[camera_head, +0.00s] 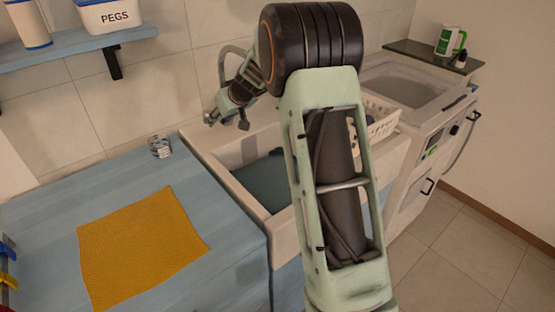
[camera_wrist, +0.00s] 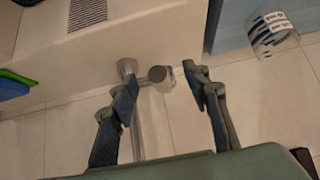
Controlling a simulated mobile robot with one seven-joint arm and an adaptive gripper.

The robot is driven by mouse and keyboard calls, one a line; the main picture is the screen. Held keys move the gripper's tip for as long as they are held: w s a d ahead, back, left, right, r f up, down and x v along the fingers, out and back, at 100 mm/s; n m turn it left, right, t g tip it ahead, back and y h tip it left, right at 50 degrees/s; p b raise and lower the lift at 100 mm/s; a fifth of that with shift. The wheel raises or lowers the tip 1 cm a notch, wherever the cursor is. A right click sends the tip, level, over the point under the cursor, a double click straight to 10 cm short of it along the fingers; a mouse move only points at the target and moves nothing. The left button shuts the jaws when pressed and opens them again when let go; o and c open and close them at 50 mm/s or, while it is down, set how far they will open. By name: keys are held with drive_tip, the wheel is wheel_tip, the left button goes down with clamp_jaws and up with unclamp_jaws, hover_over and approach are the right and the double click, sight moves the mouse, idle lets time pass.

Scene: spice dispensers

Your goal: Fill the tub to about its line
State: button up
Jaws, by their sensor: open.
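The white tub (camera_head: 228,186) is set beside the blue counter, with blue-grey water (camera_head: 268,182) showing inside; my arm covers much of it. I cannot make out a fill line or a stream. A grey curved spout (camera_head: 222,66) rises at the wall behind my gripper (camera_head: 227,118). In the wrist view my gripper (camera_wrist: 163,92) is open, with its fingers apart on either side of a metal tap with a round knob (camera_wrist: 157,74). The knob lies between the fingertips, nearer the right one; I cannot tell whether they touch.
A clear jar (camera_head: 160,147) stands on the blue counter (camera_head: 40,220) near the tub, with a yellow cloth (camera_head: 140,248) in front. A white basket (camera_head: 380,108) sits right of my arm. A washing machine (camera_head: 435,140) stands at right. A shelf (camera_head: 75,45) hangs upper left.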

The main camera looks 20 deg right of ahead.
drive_tip(key=v, duration=0.6)
drive_tip(key=shift+b, duration=0.45)
